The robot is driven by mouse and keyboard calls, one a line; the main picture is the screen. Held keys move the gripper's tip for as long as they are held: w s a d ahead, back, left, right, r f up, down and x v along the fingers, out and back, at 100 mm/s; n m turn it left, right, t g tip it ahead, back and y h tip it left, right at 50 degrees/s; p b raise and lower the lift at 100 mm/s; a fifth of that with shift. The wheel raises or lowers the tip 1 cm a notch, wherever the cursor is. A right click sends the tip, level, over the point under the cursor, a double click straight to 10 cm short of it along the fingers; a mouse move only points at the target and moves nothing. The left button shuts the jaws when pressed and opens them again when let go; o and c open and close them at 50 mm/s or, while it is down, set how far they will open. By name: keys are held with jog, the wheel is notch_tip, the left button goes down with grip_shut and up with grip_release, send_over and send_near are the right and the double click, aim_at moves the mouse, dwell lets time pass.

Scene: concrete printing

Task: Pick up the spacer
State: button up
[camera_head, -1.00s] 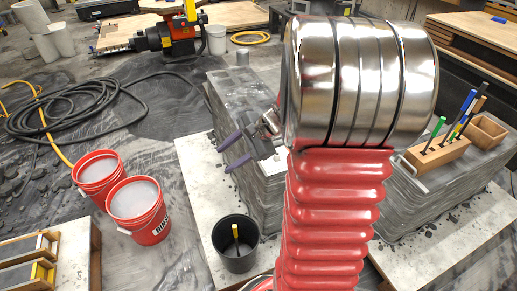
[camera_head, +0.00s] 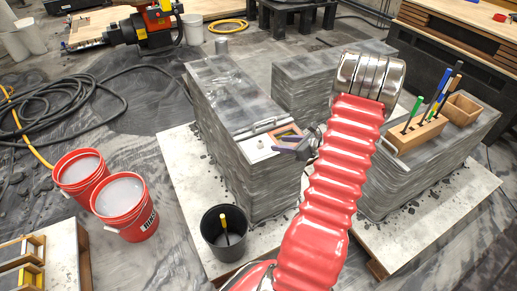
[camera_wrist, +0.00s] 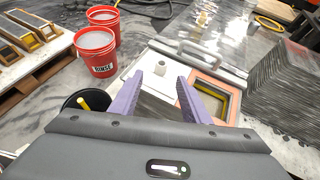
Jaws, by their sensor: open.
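A small pale piece that looks like the spacer (camera_wrist: 160,68) stands on a white plate (camera_wrist: 137,62) in the wrist view. It also shows as a small spot in the head view (camera_head: 261,145), on the near end of the left printed block. My gripper (camera_wrist: 159,80) has its two purple fingers apart with nothing between them. In the wrist view the spacer appears just beyond the fingertips, between their lines. In the head view my gripper (camera_head: 276,144) is at the block's near right edge, to the right of the spacer.
An orange-framed square recess (camera_wrist: 218,92) and grey bar handles (camera_wrist: 200,58) lie close to the plate. A black bucket (camera_head: 224,235) stands below the block. Two red buckets (camera_head: 122,204) stand at left. A wooden holder with pens (camera_head: 415,131) sits on the right block.

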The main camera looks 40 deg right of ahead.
jog(key=shift+d+f, duration=0.1)
send_near(258, 141)
jog(key=x, duration=0.4)
jog(key=shift+s+f, duration=0.1)
jog(key=shift+s, duration=0.05)
dwell(0.4)
jog(key=shift+x, duration=2.65)
grip_shut()
